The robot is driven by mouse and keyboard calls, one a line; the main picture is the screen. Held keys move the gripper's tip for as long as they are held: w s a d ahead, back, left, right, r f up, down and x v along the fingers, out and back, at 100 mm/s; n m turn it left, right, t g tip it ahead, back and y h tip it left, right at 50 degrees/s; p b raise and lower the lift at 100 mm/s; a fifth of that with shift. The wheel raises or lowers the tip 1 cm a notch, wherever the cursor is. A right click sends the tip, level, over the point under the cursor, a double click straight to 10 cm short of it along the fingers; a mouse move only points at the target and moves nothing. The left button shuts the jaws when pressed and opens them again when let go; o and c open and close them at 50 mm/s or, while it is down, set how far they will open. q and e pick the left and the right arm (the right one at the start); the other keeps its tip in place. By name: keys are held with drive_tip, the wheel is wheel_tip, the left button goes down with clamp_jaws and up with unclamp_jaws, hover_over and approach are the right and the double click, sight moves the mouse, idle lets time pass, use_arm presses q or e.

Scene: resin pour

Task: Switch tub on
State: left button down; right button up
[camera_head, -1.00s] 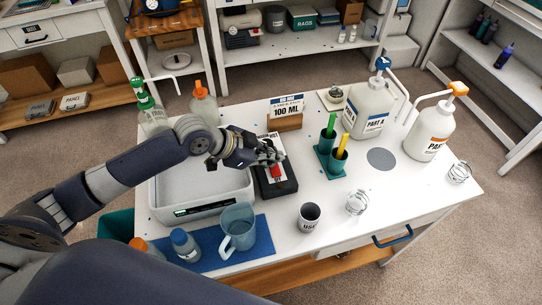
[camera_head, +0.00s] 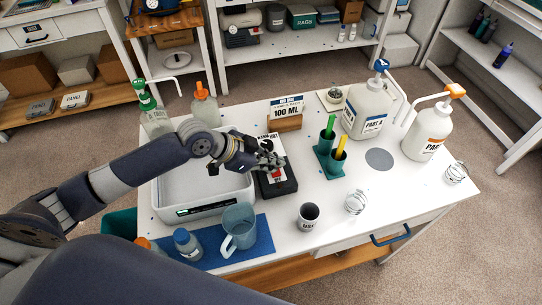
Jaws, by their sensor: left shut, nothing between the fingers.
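The tub (camera_head: 203,207) is a white open basin on the left of the white table, with a dark display strip on its front wall. A black switch box (camera_head: 284,188) with a white label and a red part (camera_head: 277,177) stands right beside it. My left gripper (camera_head: 277,163) is shut and empty over the box's upper part. The gripper hides some of the box and label, and my arm hides the tub's back edge. I cannot tell whether the fingers touch the box or whether the switch is on. My right gripper is not in view.
A dark cup (camera_head: 308,216) and green holders with sticks (camera_head: 330,160) stand right of the box. Pump bottles (camera_head: 366,110) stand at the back right.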

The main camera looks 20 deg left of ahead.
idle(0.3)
use_arm(q)
drive_tip(key=shift+d+r+p, duration=0.1)
drive_tip(key=shift+r+p, duration=0.4)
drive_tip(key=r+p, duration=0.3)
drive_tip(key=p, duration=0.1)
drive_tip(key=shift+s+d+r, duration=0.15)
drive_tip(key=shift+s+r, duration=0.15)
drive_tip(key=shift+r, duration=0.1)
drive_tip(key=shift+s+a+r+b, duration=0.1)
drive_tip(key=shift+s+a+b, duration=0.3)
drive_tip(key=shift+a+b, duration=0.25)
drive_tip(key=b+v, duration=0.1)
drive_tip(key=v, duration=0.7)
drive_tip(key=shift+s+d, duration=0.25)
drive_tip(key=shift+w+b, duration=0.1)
drive_tip(key=shift+b, duration=0.2)
